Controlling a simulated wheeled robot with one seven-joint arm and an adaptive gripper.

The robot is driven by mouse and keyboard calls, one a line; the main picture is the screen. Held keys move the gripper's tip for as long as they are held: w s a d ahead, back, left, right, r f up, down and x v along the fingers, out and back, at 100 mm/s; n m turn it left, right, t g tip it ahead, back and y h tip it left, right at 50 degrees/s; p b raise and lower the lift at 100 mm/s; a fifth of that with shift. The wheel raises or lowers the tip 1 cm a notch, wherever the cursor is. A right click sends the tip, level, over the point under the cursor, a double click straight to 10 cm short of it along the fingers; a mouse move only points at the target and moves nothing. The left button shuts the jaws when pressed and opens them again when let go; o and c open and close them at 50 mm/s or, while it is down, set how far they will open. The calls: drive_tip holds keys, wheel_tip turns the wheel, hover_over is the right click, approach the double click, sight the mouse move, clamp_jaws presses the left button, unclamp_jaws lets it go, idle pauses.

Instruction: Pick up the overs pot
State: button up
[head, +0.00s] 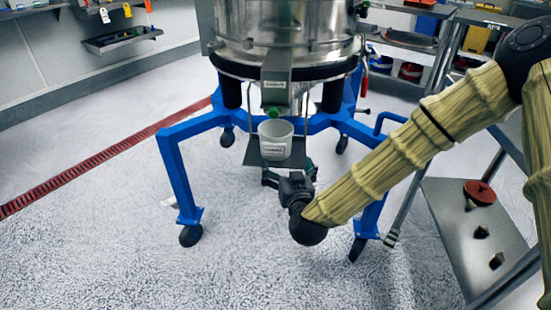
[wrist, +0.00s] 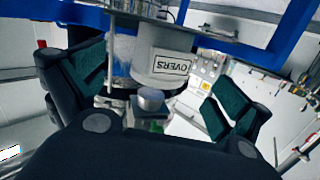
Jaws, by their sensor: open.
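The overs pot (head: 275,141) is a small white bucket with a dark-bordered label. It stands upright on a small dark shelf (head: 255,157) under the sifter's outlet chute (head: 276,78). In the wrist view the pot (wrist: 163,52) shows its "OVERS" label and appears between my fingers, towards the top of the picture. My gripper (head: 288,174) is just below and in front of the shelf in the head view. Its two green-padded fingers are spread wide in the wrist view (wrist: 155,88), with nothing held. I cannot tell how far the pot is from the fingertips.
The steel sifter (head: 285,35) stands on a blue wheeled frame (head: 181,175), whose legs flank my forearm. A steel cart (head: 455,215) with a red-topped item (head: 479,193) is at the right. The floor at left is open, crossed by a red drain grating (head: 80,170).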

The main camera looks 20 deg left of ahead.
sight(279, 145)
drive_tip(key=shift+w+a+r+t+b, duration=0.25)
drive_tip(key=shift+w+a+r, duration=0.15)
drive_tip(key=shift+r, duration=0.2)
drive_tip(key=shift+w+a+r+t+b, duration=0.25)
drive_tip(key=shift+a+r, duration=0.25)
drive_tip(key=shift+r, duration=0.05)
drive_tip(key=shift+b+x, duration=0.65)
drive_tip(key=shift+x, duration=2.15)
drive_tip(key=shift+r+b+x, duration=0.2)
drive_tip(key=shift+b+x, duration=0.2)
drive_tip(key=shift+x, duration=0.8)
drive_tip(key=shift+r+b+x, duration=0.15)
drive_tip(key=shift+b+x, duration=0.25)
drive_tip(key=shift+x, duration=0.75)
drive_tip(key=c, duration=0.7)
drive_tip(key=shift+r, duration=0.15)
